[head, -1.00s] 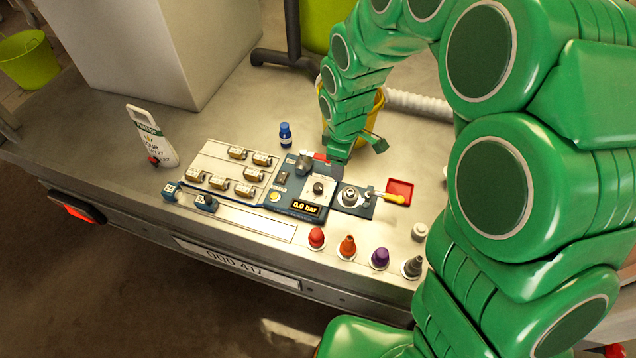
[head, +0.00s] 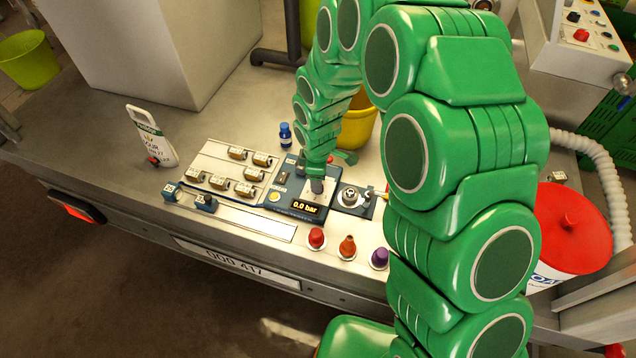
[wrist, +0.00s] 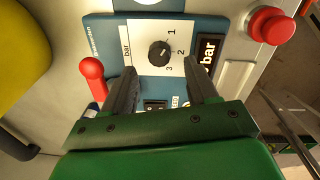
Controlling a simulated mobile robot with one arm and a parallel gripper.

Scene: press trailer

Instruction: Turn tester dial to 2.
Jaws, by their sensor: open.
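The tester (head: 285,207) is a dark blue panel on the bench, and its display (head: 305,207) reads 0.0 bar. In the wrist view the black round dial (wrist: 160,53) sits on a white plate marked 1, 2, 3 and "bar". A small mark shows on the dial, but its exact setting is too small to tell. My gripper (wrist: 160,75) is open and empty, pointing down over the tester. The dial shows in the gap just beyond its two dark fingertips, not gripped. In the head view my gripper (head: 317,186) hides the dial.
A red handle (wrist: 92,70) is close beside one finger in the wrist view. A blue bottle (head: 285,135) and yellow bucket (head: 358,125) stand behind.

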